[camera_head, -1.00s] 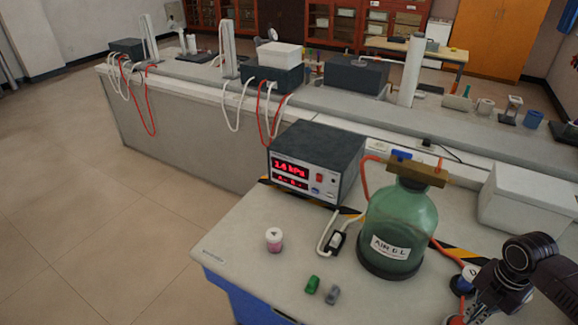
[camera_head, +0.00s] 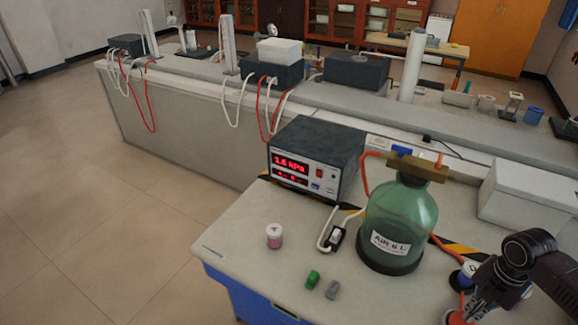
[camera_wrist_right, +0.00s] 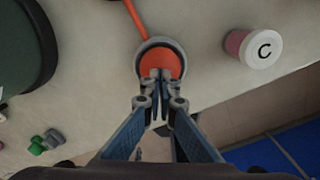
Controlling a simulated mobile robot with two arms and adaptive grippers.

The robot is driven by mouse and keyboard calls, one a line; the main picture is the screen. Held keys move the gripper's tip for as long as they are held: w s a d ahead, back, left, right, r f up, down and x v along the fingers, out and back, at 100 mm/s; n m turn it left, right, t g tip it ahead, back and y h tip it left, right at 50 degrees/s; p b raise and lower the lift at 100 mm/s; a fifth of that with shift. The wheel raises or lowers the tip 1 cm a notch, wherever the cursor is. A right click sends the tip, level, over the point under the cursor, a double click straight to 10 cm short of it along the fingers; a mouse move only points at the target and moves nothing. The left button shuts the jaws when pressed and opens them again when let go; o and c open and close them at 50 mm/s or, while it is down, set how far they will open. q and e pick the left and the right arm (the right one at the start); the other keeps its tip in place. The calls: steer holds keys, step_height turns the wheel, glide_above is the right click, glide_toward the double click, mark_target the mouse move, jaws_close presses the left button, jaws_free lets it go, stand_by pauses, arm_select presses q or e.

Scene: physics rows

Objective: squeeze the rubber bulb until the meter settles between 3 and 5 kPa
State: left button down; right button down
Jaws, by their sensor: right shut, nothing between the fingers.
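The meter (camera_head: 312,158) stands on the near bench, and its red display reads about 1.6 kPa. The orange rubber bulb (camera_wrist_right: 172,60) sits in a grey ring holder, with an orange tube running into it, in the right wrist view. My right gripper (camera_wrist_right: 160,76) is shut, its fingertips together over the bulb's top with nothing between them. I cannot tell how hard they press on it. In the head view my right gripper (camera_head: 474,305) is at the lower right, partly hidden by its own arm. My left gripper is not in view.
A green bottle (camera_head: 398,215) labelled AIR 6 L stands left of my right arm. A lidded jar marked C (camera_wrist_right: 255,48) is close right of the bulb.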

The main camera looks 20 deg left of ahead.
steer(key=shift+f+b, duration=0.8)
steer(key=shift+f, duration=0.8)
steer(key=shift+r, duration=0.1)
steer(key=shift+r+p, duration=1.65)
steer(key=shift+p, duration=0.35)
